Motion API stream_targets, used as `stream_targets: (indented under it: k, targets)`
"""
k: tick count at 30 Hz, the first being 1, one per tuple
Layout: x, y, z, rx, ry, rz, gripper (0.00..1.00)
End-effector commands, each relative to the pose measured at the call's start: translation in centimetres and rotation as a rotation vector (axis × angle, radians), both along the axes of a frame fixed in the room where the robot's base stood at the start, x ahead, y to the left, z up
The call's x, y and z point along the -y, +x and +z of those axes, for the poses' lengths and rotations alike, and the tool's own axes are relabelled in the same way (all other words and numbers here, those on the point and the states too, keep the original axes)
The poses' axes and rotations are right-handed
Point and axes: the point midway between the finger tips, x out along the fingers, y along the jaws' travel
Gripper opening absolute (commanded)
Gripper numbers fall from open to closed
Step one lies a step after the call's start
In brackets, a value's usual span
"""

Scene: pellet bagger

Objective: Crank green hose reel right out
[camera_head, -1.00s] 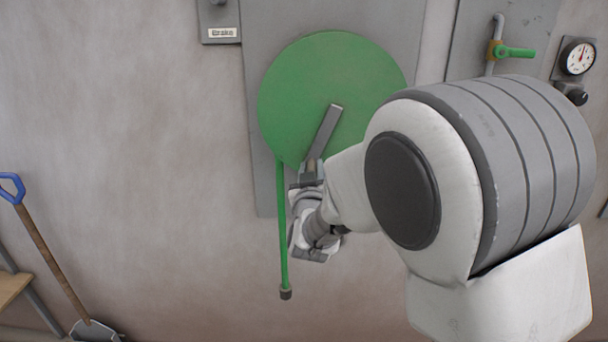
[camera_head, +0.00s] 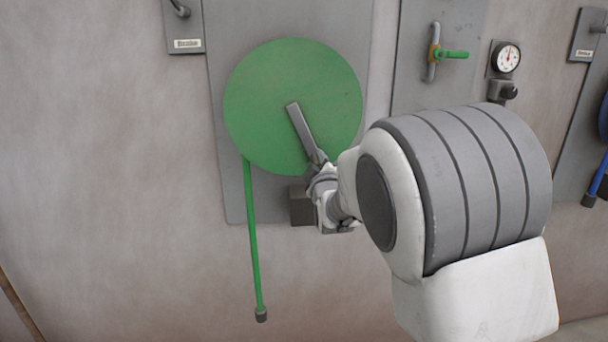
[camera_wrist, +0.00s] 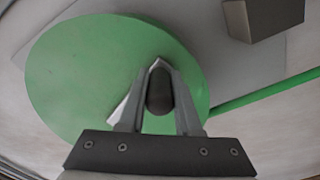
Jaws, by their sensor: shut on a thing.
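The green hose reel (camera_head: 265,105) is a round disc on a grey wall plate, and it also fills much of the wrist view (camera_wrist: 85,75). Its grey crank arm (camera_head: 301,128) runs from the hub down and to the right. The green hose (camera_head: 254,240) hangs from the reel's left side and ends in a dark tip (camera_head: 261,315). My gripper (camera_head: 318,168) is at the crank's outer end, near the reel's lower right rim. In the wrist view my gripper (camera_wrist: 160,92) is shut on the dark crank handle (camera_wrist: 159,92). The hub is hidden in the wrist view.
A grey block (camera_head: 301,205) sits below the reel, close to my wrist. A brake lever panel (camera_head: 186,25) is at upper left. A green-handled valve (camera_head: 450,54) and a gauge (camera_head: 508,57) are to the right, and a blue hose (camera_head: 595,180) is at the far right.

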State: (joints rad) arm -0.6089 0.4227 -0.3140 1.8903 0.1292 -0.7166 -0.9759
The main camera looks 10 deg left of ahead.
Motion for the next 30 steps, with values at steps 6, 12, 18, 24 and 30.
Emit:
stream_targets:
  k: [6,12,18,24,30]
  targets:
    - [2.3,0.6,1.2,0.053,-0.197,-0.003,0.00]
    - [4.0,1.0,2.8,0.097,-0.382,-0.004,0.00]
    - [5.3,1.3,4.6,0.142,-0.568,-0.004,0.00]
    - [6.2,1.5,6.6,0.184,-0.749,-0.004,0.00]
    - [6.7,1.6,8.5,0.223,-0.908,-0.004,0.00]
